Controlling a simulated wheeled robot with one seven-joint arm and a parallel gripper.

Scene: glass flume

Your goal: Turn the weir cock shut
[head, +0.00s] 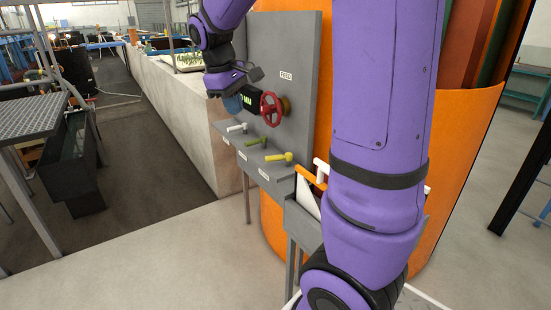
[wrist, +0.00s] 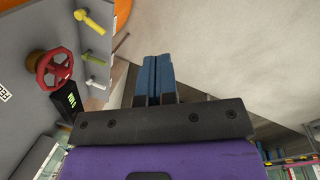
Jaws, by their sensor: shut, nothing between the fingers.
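Three small lever cocks sit in a row on the grey panel's ledge: a white one (head: 236,127), a green one (head: 256,141) and a yellow one (head: 280,157). Each has a small label below it, too small to read, so I cannot tell which is the weir cock. In the wrist view the yellow (wrist: 90,22), green (wrist: 92,57) and white (wrist: 96,84) cocks show at the upper left. My gripper (head: 232,104) is above and left of the white cock, beside the panel. Its blue fingers (wrist: 153,75) are together, empty, and apart from all the cocks.
A red handwheel (head: 271,108), under a FEED label (head: 286,76), juts from the panel (head: 284,45) close to my gripper. A dark display (wrist: 68,101) is beside it. An orange tank (head: 462,140) stands behind right. Open floor (head: 150,240) lies at left.

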